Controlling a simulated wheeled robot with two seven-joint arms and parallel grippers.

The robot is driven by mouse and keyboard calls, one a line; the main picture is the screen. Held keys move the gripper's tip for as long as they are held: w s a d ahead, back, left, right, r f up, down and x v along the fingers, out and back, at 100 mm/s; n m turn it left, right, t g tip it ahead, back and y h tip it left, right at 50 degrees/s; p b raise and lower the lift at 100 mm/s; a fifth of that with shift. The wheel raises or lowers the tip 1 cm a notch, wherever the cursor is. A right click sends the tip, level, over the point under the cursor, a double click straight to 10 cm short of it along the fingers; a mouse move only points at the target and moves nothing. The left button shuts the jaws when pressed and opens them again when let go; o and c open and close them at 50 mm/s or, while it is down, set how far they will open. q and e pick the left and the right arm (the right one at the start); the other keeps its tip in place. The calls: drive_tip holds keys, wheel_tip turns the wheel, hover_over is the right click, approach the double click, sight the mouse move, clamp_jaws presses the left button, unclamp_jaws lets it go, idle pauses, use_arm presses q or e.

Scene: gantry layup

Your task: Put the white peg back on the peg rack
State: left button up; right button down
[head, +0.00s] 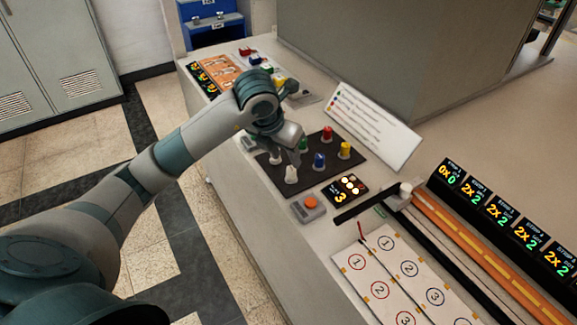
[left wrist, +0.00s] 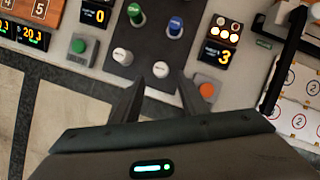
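The peg rack (head: 334,175) is a dark board on the counter with coloured pegs standing on it. A white peg (head: 291,174) stands at its near edge. In the left wrist view this white peg (left wrist: 160,69) shows just beyond and between the fingertips. A second white piece (left wrist: 122,55) shows to its left on the board. My left gripper (left wrist: 159,80) is open above the rack's near side, its fingers apart with a gap between them. I cannot tell whether the fingers touch the peg. My right gripper is not in view.
Green (head: 304,144), blue (head: 319,160), red (head: 327,132) and yellow (head: 345,149) pegs stand close by. An orange button box (head: 310,206) and a small display (head: 345,189) sit in front. A tilted instruction card (head: 372,125) stands behind the rack.

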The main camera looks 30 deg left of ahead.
use_arm(q)
drive_tip(key=shift+b+v, duration=0.3)
drive_tip(key=shift+v, duration=1.55)
drive_tip(key=shift+f, duration=0.1)
